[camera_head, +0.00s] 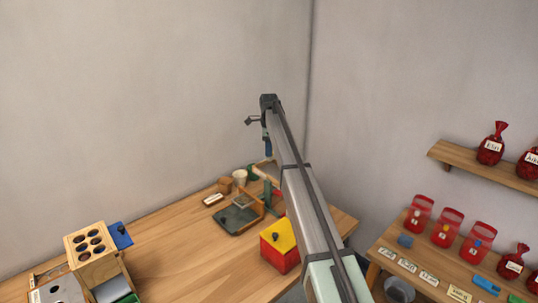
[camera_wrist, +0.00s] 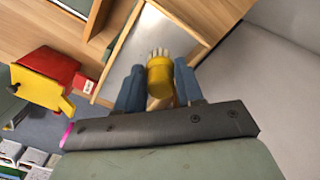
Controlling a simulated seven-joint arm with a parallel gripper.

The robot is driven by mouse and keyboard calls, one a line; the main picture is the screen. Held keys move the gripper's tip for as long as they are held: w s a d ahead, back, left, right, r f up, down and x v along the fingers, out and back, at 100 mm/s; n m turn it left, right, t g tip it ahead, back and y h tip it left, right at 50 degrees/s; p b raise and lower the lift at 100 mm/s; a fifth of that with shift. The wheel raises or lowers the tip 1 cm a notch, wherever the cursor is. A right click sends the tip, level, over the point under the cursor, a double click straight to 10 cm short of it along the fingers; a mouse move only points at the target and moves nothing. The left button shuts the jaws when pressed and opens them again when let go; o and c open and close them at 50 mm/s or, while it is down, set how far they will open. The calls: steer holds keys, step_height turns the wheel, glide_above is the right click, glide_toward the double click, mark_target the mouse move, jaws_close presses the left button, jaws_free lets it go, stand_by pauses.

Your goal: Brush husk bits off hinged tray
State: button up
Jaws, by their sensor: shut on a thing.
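My gripper (camera_wrist: 160,88) has blue fingers shut on a brush (camera_wrist: 160,75) with a yellow collar and pale bristles. In the wrist view the bristles point towards a grey metal tray (camera_wrist: 127,52) with a pale wooden rim, which I take to be the hinged tray. I cannot tell whether the bristles touch it. In the head view my gripper (camera_head: 268,146) is above the back of the workbench, and the tray (camera_head: 262,169) is below it, partly hidden by my arm. No husk bits can be made out.
A red box with a yellow lid (camera_head: 278,236) stands close to my arm. A dark green tray (camera_head: 238,218) lies left of it. A wooden block with round holes (camera_head: 90,247) stands front left. The workbench (camera_head: 175,250) is clear between them.

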mark_target(269, 159)
steer(key=shift+r, duration=1.15)
steer(key=shift+f, duration=0.15)
steer(key=shift+f, duration=3.45)
steer(key=shift+s+d+f, duration=0.15)
steer(key=shift+s+f, duration=0.05)
steer(key=shift+f, duration=0.2)
steer(key=shift+s+d, duration=1.15)
steer(key=shift+s, duration=0.05)
steer(key=shift+w+a, duration=1.2)
steer(key=shift+w, duration=0.15)
steer(key=shift+w+a+r, duration=0.1)
steer(key=shift+w+a, duration=0.05)
steer(key=shift+r, duration=3.9)
